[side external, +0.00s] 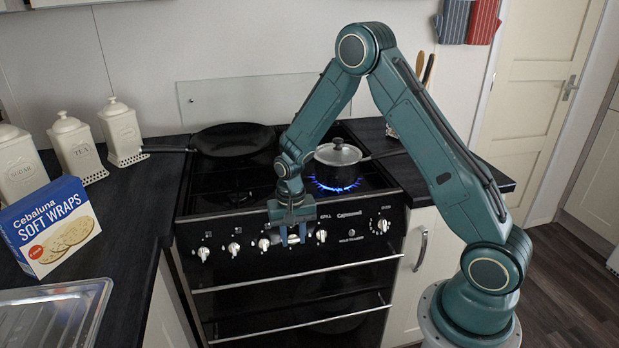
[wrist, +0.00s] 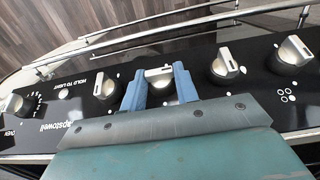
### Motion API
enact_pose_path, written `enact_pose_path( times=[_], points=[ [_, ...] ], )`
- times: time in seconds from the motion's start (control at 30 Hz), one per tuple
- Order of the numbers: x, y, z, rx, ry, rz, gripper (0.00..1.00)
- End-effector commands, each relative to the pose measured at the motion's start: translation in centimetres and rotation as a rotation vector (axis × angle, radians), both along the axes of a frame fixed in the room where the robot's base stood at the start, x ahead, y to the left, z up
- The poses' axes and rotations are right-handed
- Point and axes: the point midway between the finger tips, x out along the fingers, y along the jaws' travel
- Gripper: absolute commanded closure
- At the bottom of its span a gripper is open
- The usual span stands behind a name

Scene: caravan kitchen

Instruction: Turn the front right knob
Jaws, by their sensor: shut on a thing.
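The black cooker (side external: 345,250) has a row of silver-white knobs along its front panel. My gripper (side external: 293,235) points down at this panel, with its fingers on either side of one knob (wrist: 160,77). In the wrist view, my gripper (wrist: 160,82) has its two blue fingers shut on that knob, which is the second burner knob from the OVEN-knob side. One free knob (side external: 321,236) is just to its right in the side view, and another (side external: 264,244) is to its left. The gripped knob is mostly hidden by my fingers in the side view.
A lidded pot (side external: 338,162) stands over a lit blue flame (side external: 318,186), close to my arm. A black frying pan (side external: 232,140) sits at the back left of the hob. The oven rail (side external: 300,270) runs below the knobs. A wraps box (side external: 50,228) stands on the left counter.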

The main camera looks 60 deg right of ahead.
Motion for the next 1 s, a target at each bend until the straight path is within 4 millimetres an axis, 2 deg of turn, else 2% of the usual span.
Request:
enact_pose_path(
  times=[0.27, 1.0],
  points=[
    [0.2, 0.23, -0.03, -0.07, 0.07, 0.05, 0.93],
    [0.64, 0.82, -0.34, -0.397, 0.395, 0.264, 0.93]
  ],
)
